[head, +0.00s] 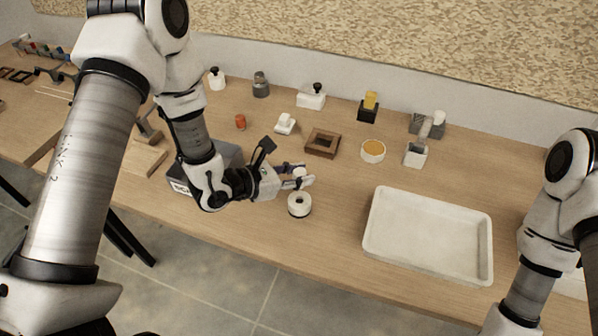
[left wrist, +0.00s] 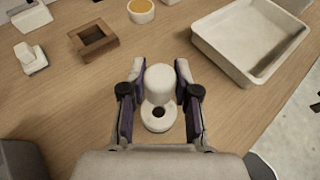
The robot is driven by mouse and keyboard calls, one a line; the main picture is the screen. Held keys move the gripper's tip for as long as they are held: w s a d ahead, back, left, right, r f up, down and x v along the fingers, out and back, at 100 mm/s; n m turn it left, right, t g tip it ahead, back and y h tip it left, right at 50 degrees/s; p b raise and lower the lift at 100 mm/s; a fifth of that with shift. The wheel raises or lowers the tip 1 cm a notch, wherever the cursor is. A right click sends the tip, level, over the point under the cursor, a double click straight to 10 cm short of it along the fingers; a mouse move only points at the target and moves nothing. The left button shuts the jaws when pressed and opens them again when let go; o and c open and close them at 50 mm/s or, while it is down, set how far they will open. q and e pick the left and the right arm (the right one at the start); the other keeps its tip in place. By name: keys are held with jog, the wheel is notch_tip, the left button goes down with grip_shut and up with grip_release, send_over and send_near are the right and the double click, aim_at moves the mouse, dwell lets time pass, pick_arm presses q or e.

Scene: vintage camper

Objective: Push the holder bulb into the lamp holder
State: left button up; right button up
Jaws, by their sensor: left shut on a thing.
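My left gripper (head: 303,178) is shut on the holder bulb (head: 298,172), a white rounded piece that shows between the two fingers in the left wrist view (left wrist: 160,82). The lamp holder (head: 299,208) is a round white piece with a dark hole in its top, standing on the table just below and in front of the fingers. In the left wrist view the lamp holder (left wrist: 154,123) is partly hidden behind the bulb, and its hole shows just beyond the bulb's lower edge. The bulb appears above the holder and apart from it. My right gripper is out of view.
A white tray (head: 375,244) lies to the right of the holder. A wooden frame (head: 335,140), a round orange-topped dish (head: 373,159) and a white switch-like block (head: 285,128) stand behind. A grey box (head: 185,187) sits left. The table's front edge is close.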

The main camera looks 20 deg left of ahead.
pick_arm(q)
jog(key=shift+w+f, duration=0.1)
jog(key=shift+f, duration=0.45)
jog(key=shift+s+f+b, duration=0.15)
jog(key=shift+f+b, duration=0.35)
jog(key=shift+f, duration=0.05)
jog(key=shift+s+f+b, duration=0.15)
jog(key=shift+f+b, duration=0.35)
jog(key=shift+f, duration=0.05)
jog(key=shift+w+f+b, duration=0.2)
jog(key=shift+f+b, duration=0.3)
jog(key=shift+f, duration=0.55)
jog(key=shift+s+r, duration=0.1)
jog(key=shift+b, duration=0.3)
jog(key=shift+b, duration=0.4)
jog(key=shift+f+b, duration=0.65)
